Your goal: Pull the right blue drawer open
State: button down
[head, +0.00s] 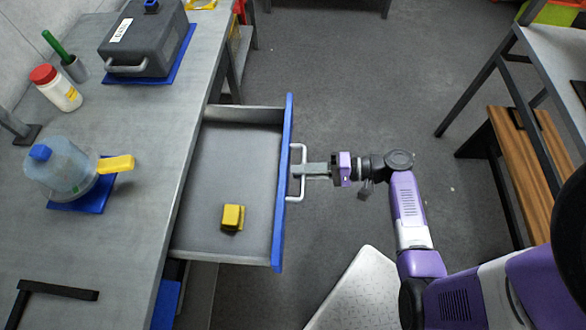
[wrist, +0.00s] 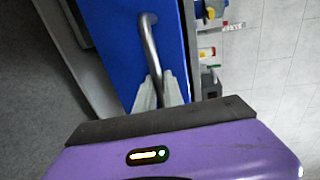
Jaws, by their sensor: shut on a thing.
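The drawer (head: 225,160) under the grey workbench stands pulled well out in the head view, with its blue front (head: 283,180) towards the arm. A small yellow block (head: 232,217) lies inside it. The silver bar handle (head: 301,155) is on the blue front. My gripper (head: 304,170) is shut on the handle near its middle. In the wrist view the fingers (wrist: 160,92) close around the handle (wrist: 150,45), in front of the blue drawer front (wrist: 110,30).
On the bench (head: 130,215) stand a grey case (head: 145,40) on a blue mat, a red-lidded jar (head: 58,90) and a clear domed container (head: 62,170) with a yellow handle. A shelf with a wooden bench (head: 510,165) stands at right.

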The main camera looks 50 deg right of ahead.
jog(key=shift+s+d, duration=0.3)
jog(key=shift+s, duration=0.15)
jog(key=c, duration=1.5)
grip_release()
jog(key=shift+o, duration=0.2)
jog(key=b+v, duration=0.1)
jog(key=v, duration=0.6)
jog(key=shift+s+d, duration=0.25)
jog(key=shift+s, duration=0.05)
